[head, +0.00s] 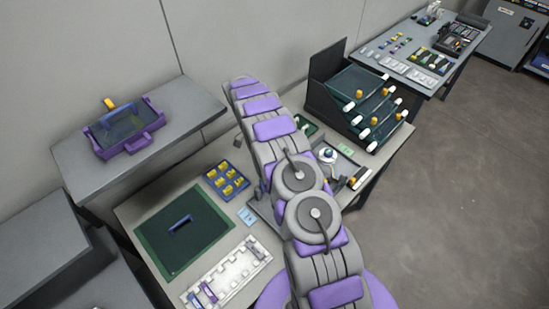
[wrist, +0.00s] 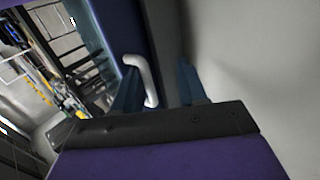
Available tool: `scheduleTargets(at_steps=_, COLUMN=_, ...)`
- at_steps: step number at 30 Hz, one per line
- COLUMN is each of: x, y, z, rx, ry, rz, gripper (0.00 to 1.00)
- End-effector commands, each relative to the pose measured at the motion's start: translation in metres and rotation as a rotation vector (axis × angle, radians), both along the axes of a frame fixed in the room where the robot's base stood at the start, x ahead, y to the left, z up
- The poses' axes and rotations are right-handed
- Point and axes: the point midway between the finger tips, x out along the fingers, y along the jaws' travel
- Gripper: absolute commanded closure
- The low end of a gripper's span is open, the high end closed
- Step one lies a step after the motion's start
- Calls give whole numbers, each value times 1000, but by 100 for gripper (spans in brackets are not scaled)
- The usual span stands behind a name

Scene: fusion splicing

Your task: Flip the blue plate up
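In the wrist view a dark blue plate (wrist: 131,28) runs down from the top edge, with a white curved handle (wrist: 147,78) on it. My gripper (wrist: 160,88) shows two blue fingers spread apart. The lower part of the white handle lies between them in the picture, close to the left finger and clear of the right one. I cannot tell whether the left finger touches it. The plate's lower part is hidden behind the gripper. In the head view my arm crosses the middle of the bench, and I cannot make out the gripper there.
A blue tray with yellow pieces (head: 216,174), a green mat (head: 157,232) and a white rack (head: 223,283) are on the bench left of my arm. A dark tiered rack (head: 325,97) stands at right. A purple tray (head: 148,147) sits on the left shelf. The right floor is clear.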

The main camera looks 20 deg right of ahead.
Motion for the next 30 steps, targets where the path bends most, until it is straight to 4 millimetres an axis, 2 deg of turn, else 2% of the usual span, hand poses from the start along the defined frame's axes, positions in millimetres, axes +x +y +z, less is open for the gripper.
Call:
scheduleTargets(at_steps=1, x=9, y=6, z=-1, rx=6, ry=-30, rz=12, gripper=63)
scheduleTargets(at_steps=2, x=9, y=7, z=-1, rx=6, ry=-30, rz=12, gripper=63)
scheduleTargets(at_steps=5, x=7, y=6, z=1, rx=5, ry=-30, rz=11, gripper=54)
scheduleTargets(at_steps=9, x=5, y=5, z=3, rx=5, ry=-30, rz=9, gripper=63)
scheduleTargets(at_steps=30, x=4, y=3, z=5, rx=6, ry=-23, rz=7, gripper=63)
